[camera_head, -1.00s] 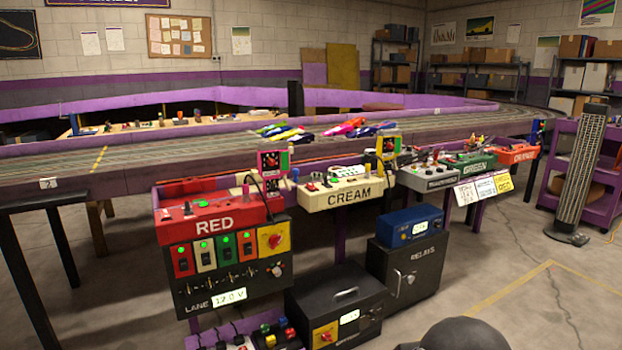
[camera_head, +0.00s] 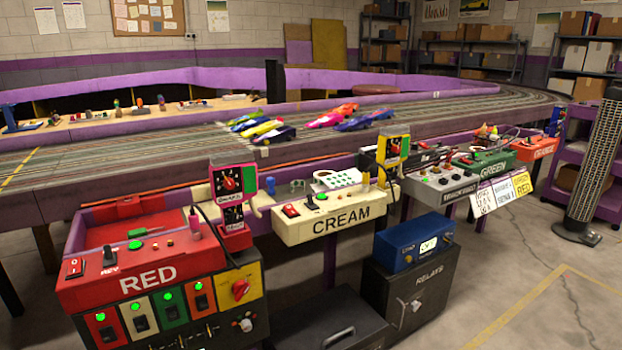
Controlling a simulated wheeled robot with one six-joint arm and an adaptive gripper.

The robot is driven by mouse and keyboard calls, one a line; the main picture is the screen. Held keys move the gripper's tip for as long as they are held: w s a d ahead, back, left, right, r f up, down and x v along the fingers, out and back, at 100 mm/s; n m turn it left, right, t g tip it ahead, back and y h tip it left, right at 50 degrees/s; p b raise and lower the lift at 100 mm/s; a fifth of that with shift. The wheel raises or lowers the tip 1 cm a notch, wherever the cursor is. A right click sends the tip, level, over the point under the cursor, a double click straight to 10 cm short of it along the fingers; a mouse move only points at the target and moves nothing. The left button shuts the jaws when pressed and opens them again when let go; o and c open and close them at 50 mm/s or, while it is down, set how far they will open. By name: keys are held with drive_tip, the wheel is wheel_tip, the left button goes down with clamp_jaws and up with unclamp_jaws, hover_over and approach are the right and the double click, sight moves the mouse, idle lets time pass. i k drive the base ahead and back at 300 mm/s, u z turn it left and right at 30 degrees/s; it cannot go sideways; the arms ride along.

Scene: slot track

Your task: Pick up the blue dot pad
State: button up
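I cannot make out a clearly blue dot pad. A white pad with rows of dark or greenish dots (camera_head: 338,180) lies at the back of the cream station (camera_head: 318,222); its dot colour is too small to be sure of. A small blue item (camera_head: 270,186) stands on the ledge left of the cream station. My gripper is not in view.
The red station (camera_head: 150,280) is at the near left, with a green-handled tool (camera_head: 143,232) and a pink bottle (camera_head: 194,225) on it. A blue box (camera_head: 413,243) sits on the dark relay cabinet (camera_head: 405,295). Several slot cars stand on the track (camera_head: 190,150). Floor is free at the right.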

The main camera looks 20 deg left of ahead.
sight(270, 181)
drive_tip(key=u, duration=0.05)
drive_tip(key=i, duration=0.8)
drive_tip(key=u, duration=0.95)
drive_tip(key=i, duration=0.65)
drive_tip(key=u, duration=0.6)
